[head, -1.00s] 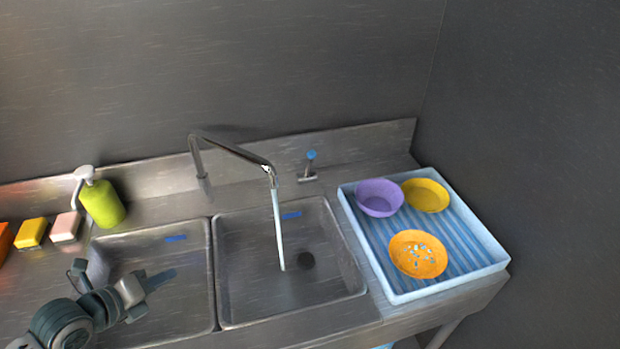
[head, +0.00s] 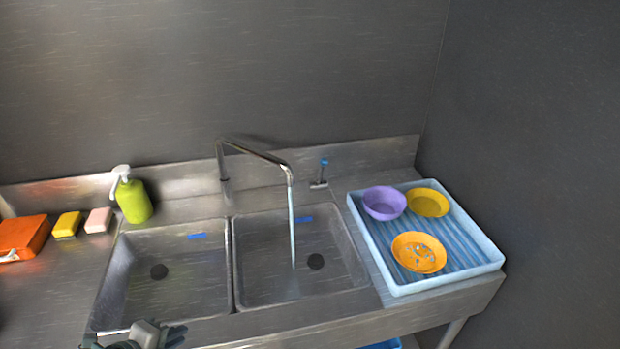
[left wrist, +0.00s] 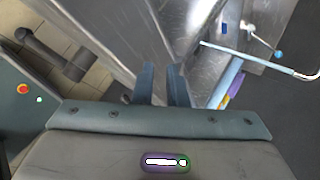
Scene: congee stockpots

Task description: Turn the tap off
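The chrome tap (head: 256,152) stands behind the sinks, its spout over the right basin (head: 262,285). A stream of water (head: 292,235) runs from it into that basin. A small tap handle with a blue tip (head: 323,163) stands upright to the right of the spout. My left gripper (head: 155,335) is at the bottom edge of the head view, partly cut off, well away from the handle. In the left wrist view my left gripper (left wrist: 161,72) shows its fingers apart with nothing between them. The spout (left wrist: 262,60) and blue tip (left wrist: 279,54) are to its right. My right gripper is not in view.
A blue-white tray (head: 440,284) with purple, yellow and orange bowls stands right of the sinks. A green soap bottle (head: 133,201), pink and yellow sponges (head: 68,224) and an orange item (head: 22,236) sit at left. The left basin (head: 180,285) is empty.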

